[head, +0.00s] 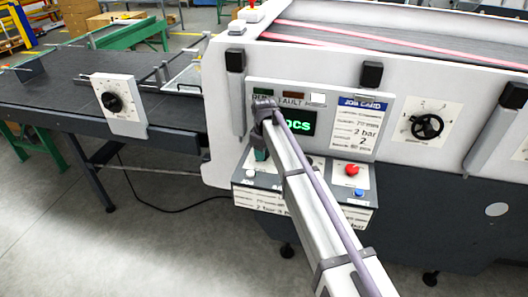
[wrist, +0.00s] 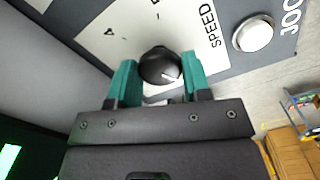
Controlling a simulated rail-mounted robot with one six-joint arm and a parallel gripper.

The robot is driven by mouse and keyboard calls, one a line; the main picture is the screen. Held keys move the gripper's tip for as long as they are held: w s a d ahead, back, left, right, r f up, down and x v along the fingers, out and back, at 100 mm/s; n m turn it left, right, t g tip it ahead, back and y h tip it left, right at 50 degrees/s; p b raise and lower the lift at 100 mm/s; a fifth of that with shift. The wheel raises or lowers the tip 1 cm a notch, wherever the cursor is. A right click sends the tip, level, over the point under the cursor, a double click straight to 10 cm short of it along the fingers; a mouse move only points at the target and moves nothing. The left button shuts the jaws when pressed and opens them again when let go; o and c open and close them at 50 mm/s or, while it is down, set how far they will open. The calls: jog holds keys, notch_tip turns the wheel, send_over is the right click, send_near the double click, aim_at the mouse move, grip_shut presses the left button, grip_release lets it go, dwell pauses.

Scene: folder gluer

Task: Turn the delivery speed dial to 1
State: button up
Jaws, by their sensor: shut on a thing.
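The speed dial (wrist: 160,66) is a round black knob with a white pointer line. It sits on a white plate (wrist: 187,22) lettered "SPEED", with small dial marks, in the wrist view. The pointer lies toward the lower right of that picture. My gripper (wrist: 158,72) has its two teal fingers on either side of the knob, shut on it. In the head view my gripper (head: 261,154) is at the left part of the machine's control panel, and my arm hides the dial. The marks are too small to read surely.
A white button (wrist: 253,35) is beside the dial plate. A red emergency button (head: 352,170) and a blue button (head: 359,192) are on the panel to the right. A job card (head: 361,123) and a green-lettered screen (head: 299,124) are above. Another dial (head: 112,103) is on the conveyor at left.

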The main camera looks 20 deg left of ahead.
dwell(0.3)
jog(key=o, duration=0.9)
notch_tip(320, 180, up, 11)
jog(key=p, duration=1)
jog(key=shift+f+p, duration=0.1)
jog(key=shift+p, duration=0.3)
